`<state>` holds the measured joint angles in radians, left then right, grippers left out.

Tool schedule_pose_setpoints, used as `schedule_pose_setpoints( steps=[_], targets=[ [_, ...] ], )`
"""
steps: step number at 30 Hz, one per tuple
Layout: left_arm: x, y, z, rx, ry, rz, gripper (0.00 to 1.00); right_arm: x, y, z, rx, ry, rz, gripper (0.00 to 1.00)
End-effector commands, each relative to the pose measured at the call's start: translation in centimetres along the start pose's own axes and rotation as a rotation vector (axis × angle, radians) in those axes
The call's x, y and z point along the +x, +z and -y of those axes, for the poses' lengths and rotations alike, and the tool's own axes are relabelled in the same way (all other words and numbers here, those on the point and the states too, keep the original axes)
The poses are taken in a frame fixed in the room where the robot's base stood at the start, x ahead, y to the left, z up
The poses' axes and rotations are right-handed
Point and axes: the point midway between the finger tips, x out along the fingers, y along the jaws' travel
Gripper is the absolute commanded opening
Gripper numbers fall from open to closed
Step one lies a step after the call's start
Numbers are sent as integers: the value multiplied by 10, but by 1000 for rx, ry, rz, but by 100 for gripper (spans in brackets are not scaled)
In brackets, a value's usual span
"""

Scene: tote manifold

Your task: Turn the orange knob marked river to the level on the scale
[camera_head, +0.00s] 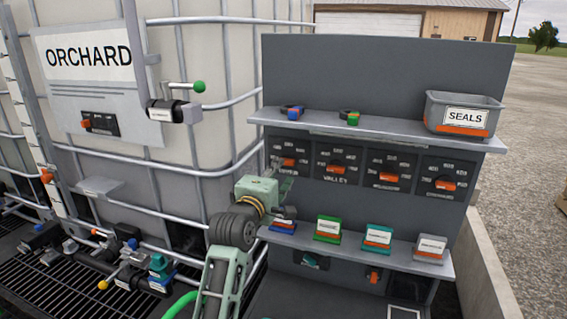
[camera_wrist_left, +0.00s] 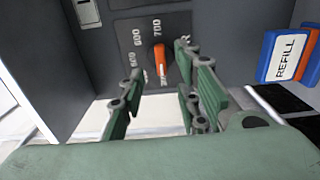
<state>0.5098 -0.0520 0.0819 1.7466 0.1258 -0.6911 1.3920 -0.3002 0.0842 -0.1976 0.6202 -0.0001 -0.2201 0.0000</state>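Four orange knobs sit in a row on the dark panel, each with a printed scale. The leftmost knob (camera_head: 289,162) is partly behind my left gripper (camera_head: 281,180), and its name label is hidden. In the left wrist view an orange knob (camera_wrist_left: 161,66) points roughly up and down on a dial with numbers around 600 and 700. My left gripper (camera_wrist_left: 165,80) is open there, with its two fingers on either side of the knob and a visible gap to each. I cannot tell how far the fingertips are from the panel. My right gripper is not in view.
The second knob (camera_head: 337,167) is marked VALLEY. A lower shelf (camera_head: 385,256) carries several small labelled boxes; a REFILL box (camera_wrist_left: 288,56) is close right of my fingers. The ORCHARD tank (camera_head: 190,60) stands left.

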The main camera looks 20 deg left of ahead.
Motion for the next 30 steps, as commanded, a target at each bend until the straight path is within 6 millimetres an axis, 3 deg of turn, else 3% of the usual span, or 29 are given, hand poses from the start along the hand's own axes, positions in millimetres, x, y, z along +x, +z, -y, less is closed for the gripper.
schedule_pose_setpoints(
  steps=[9, 22, 30],
  targets=[
    [42, 0, -2, 3, -2, 0, 30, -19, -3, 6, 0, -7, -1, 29],
    [50, 0, 0, 4, -1, 0, 30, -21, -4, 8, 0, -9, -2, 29],
    [50, 0, 0, 4, -1, 0, 7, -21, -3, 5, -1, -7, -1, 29]
  ],
)
